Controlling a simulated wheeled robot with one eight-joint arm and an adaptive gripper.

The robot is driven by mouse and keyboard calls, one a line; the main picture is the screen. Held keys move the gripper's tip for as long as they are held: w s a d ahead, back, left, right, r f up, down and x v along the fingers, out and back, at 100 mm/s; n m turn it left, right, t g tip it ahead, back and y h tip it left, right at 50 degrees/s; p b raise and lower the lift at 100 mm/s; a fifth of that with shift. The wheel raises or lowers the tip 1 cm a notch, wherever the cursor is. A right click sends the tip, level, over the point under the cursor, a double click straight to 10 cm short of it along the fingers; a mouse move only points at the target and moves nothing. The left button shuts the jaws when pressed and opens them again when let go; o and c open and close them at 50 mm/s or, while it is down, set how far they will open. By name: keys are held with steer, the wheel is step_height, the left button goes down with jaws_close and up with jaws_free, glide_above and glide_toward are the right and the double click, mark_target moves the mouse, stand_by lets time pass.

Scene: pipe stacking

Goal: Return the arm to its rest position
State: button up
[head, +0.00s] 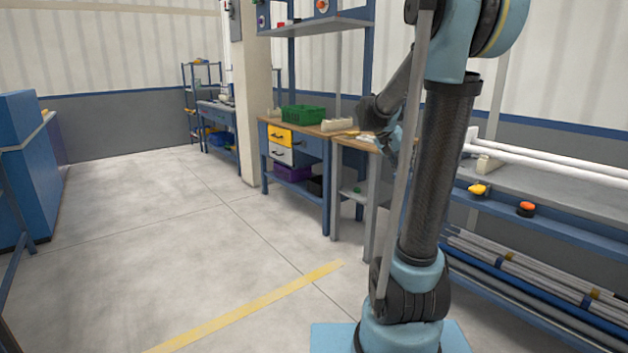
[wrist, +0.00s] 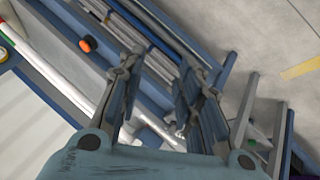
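My arm stands upright at the right of the head view, with its upper link folded down to the left. My gripper (head: 388,132) shows small beside the arm, in front of the workbench. In the wrist view my gripper (wrist: 158,75) has its two fingers apart with a gap between them, and nothing is held there. Behind the fingers lie the blue bench edge and the pipe rack below it.
White pipes (head: 545,163) lie on the grey bench (head: 600,190) at right. More pipes (head: 530,275) are stored underneath. An orange button (head: 526,207) and a yellow one (head: 478,189) sit on the bench front. A green crate (head: 303,114) stands on the wooden workbench. Floor at left is clear.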

steer(key=s+a+f+n+y, duration=0.2)
steer(key=s+a+f, duration=0.2)
steer(key=s, duration=0.5)
steer(key=s+a+f+n+y, duration=0.2)
steer(key=s+f, duration=0.4)
steer(key=s, duration=0.3)
steer(key=s+a+f+n+t+y, duration=0.1)
steer(key=s+a+f+n+y, duration=0.1)
steer(key=s+a+f, duration=0.4)
steer(key=s+y, duration=0.1)
steer(key=s, duration=0.2)
steer(key=shift+s+a+n, duration=0.35)
steer(key=shift+a+n, duration=0.05)
steer(key=shift+d, duration=0.1)
